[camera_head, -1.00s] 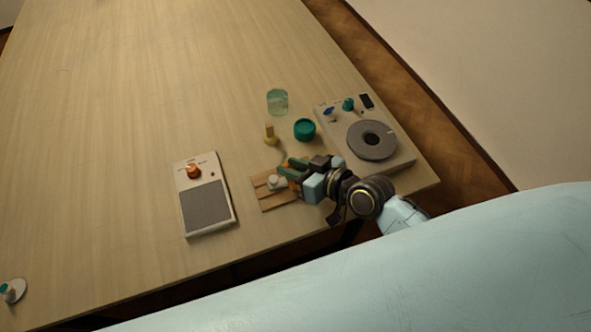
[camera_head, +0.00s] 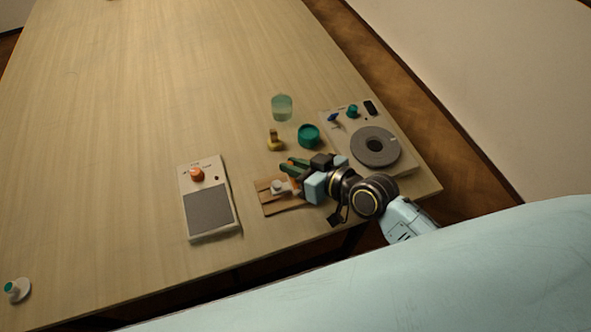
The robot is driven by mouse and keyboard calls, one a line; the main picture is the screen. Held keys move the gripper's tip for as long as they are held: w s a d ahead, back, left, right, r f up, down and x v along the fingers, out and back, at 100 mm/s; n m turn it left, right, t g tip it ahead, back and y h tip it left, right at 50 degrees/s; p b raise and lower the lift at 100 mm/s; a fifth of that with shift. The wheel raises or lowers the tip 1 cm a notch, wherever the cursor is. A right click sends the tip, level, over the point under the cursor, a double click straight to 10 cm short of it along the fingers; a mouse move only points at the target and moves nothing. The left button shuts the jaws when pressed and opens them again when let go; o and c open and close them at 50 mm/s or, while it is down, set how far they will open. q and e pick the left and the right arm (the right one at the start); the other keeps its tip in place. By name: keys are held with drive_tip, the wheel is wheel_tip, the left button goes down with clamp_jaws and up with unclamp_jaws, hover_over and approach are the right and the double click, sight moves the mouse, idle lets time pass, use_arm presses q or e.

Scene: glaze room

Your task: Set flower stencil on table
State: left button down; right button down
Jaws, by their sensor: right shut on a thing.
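My right gripper (camera_head: 287,174) reaches in from the right, low over a small wooden board (camera_head: 273,208) near the table's front edge. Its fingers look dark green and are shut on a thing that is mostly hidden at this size. A small pale knobbed piece (camera_head: 278,187) shows at the fingertips, over the board. It may be the flower stencil, but no flower outline can be made out. I cannot tell whether it touches the board. The table (camera_head: 130,120) has a light wood top. My left gripper is not in view.
A white device with an orange knob (camera_head: 197,174) lies left of the board. A brass-coloured piece (camera_head: 274,141), a teal cup (camera_head: 308,135) and a clear glass (camera_head: 282,107) stand behind. A wheel device (camera_head: 400,162) is right. A teal-topped piece (camera_head: 17,290) is far left. The table's middle is clear.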

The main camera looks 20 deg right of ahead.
wheel_tip(320, 180, up, 7)
drive_tip(key=shift+r+p, duration=0.15)
drive_tip(key=shift+p, duration=0.2)
drive_tip(key=d+m+h+b, duration=0.1)
drive_tip(key=b, duration=0.1)
drive_tip(key=w+f+m+t+h+b, duration=0.1)
drive_tip(key=b, duration=0.1)
drive_tip(key=w+d+m+t+h+b, duration=0.1)
drive_tip(key=b, duration=0.1)
drive_tip(key=shift+w+d+f+h, duration=0.1)
drive_tip(key=shift+d+f+h, duration=0.15)
drive_tip(key=shift+d+h, duration=0.1)
drive_tip(key=d+m+h+b, duration=0.4)
drive_tip(key=d, duration=0.1)
drive_tip(key=shift+d+f, duration=0.2)
